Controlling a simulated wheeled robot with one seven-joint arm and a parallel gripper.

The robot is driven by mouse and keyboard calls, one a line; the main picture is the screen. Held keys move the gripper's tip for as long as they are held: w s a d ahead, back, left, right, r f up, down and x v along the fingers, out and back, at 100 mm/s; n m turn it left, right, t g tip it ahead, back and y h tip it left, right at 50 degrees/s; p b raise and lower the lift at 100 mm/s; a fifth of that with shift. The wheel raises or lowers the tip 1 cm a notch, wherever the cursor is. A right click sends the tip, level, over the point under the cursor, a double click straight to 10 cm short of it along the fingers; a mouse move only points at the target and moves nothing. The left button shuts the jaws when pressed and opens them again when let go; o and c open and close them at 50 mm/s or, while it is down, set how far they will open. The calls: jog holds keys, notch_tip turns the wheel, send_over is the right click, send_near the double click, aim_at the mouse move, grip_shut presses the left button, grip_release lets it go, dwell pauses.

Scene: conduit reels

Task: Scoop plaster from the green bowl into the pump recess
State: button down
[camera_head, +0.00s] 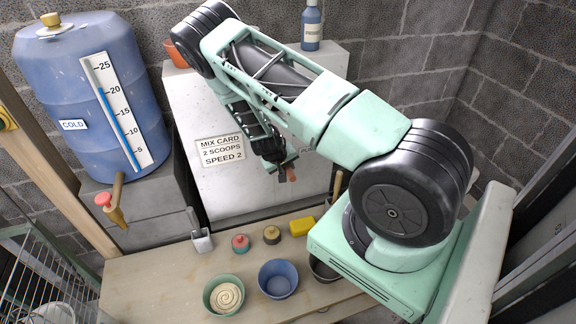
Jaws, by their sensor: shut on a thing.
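The green bowl (208,299) stands at the front of the wooden bench, with a swirl of pale plaster (226,296) inside it. My gripper (287,167) is up in front of the white cabinet, above and behind the bench and well apart from the bowl. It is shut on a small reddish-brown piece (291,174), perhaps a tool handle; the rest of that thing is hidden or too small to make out. I cannot make out the pump recess; my arm covers much of the right side.
On the wooden bench (150,285) are a blue bowl (278,280), a dark pot (322,270), a yellow block (301,225), two small jars (240,243) and a grey holder (202,242). The white cabinet (205,105) carries a mix card reading "2 scoops, speed 2". A blue tank (60,100) stands left.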

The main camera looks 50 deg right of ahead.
jog(key=shift+a+f, duration=0.15)
jog(key=shift+f, duration=0.05)
jog(key=shift+a+f+n+g+h+b, duration=0.1)
jog(key=shift+f+n+g+h+b, duration=0.25)
jog(key=shift+h+b, duration=0.85)
jog(key=shift+b, duration=0.5)
jog(key=shift+w+g, duration=0.1)
jog(key=shift+g, duration=0.15)
jog(key=shift+a+n+h+b, duration=0.1)
jog(key=shift+n+h+b, duration=0.3)
jog(key=shift+b, duration=0.7)
jog(key=shift+w+a+r+h+b, duration=0.1)
jog(key=shift+h+b, duration=0.3)
jog(key=shift+b, duration=0.3)
jog(key=shift+g, duration=0.3)
jog(key=s+a+p, duration=0.2)
jog(key=s+a, duration=0.5)
jog(key=s, duration=0.5)
jog(key=shift+a, duration=0.15)
